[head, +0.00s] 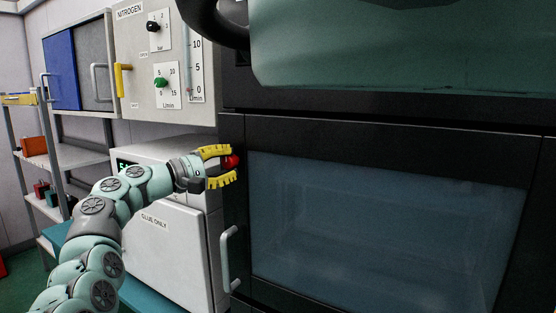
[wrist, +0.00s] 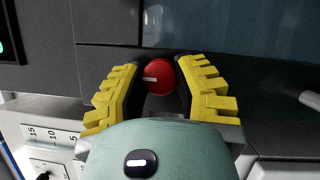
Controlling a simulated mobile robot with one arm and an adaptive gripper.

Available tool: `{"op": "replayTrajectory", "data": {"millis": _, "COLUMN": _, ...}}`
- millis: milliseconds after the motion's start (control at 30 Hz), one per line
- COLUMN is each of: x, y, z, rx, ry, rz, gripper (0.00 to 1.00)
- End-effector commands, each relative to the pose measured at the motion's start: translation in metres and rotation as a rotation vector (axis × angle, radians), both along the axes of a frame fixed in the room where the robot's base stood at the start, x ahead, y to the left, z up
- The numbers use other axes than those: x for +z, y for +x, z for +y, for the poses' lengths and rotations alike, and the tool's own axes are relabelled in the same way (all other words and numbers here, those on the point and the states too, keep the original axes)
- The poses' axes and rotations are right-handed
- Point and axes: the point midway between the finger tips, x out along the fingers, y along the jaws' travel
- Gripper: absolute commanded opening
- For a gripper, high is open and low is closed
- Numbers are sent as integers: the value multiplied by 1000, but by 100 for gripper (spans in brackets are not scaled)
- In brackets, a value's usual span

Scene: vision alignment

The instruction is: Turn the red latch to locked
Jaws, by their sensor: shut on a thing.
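The red latch (head: 231,161) is a round red knob on the dark frame of the large windowed cabinet (head: 232,131), left of its window. In the wrist view the latch (wrist: 160,76) shows a short white line pointing left from near its middle. My gripper (head: 225,165) has yellow ribbed fingers, one above and one below the latch in the head view. In the wrist view the fingers (wrist: 160,80) stand on both sides of the latch and are shut on it. Where the fingers touch the latch is partly hidden.
A grey handle (head: 229,258) sits on the cabinet below the latch. A white box labelled "GLUE ONLY" (head: 165,250) stands close under my arm. A nitrogen panel (head: 130,45) with knobs and a yellow handle (head: 122,80) is at upper left. Shelves (head: 70,158) stand far left.

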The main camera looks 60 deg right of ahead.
Motion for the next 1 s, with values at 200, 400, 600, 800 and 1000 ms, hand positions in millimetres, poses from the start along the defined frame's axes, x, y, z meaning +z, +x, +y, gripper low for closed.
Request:
{"op": "replayTrajectory", "data": {"millis": 200, "x": 0, "y": -1, "z": 0, "rx": -3, "ry": 0, "rz": 2, "gripper": 36}}
{"op": "replayTrajectory", "data": {"millis": 400, "x": 0, "y": 0, "z": 0, "rx": -1, "ry": 0, "rz": 1, "gripper": 56}}
{"op": "replayTrajectory", "data": {"millis": 600, "x": 0, "y": 0, "z": 0, "rx": 0, "ry": 0, "rz": 0, "gripper": 64}}
{"op": "replayTrajectory", "data": {"millis": 800, "x": 0, "y": 2, "z": 3, "rx": 2, "ry": -1, "rz": 0, "gripper": 64}}
{"op": "replayTrajectory", "data": {"millis": 1000, "x": -2, "y": 11, "z": 28, "rx": 8, "ry": -4, "rz": 2, "gripper": 64}}
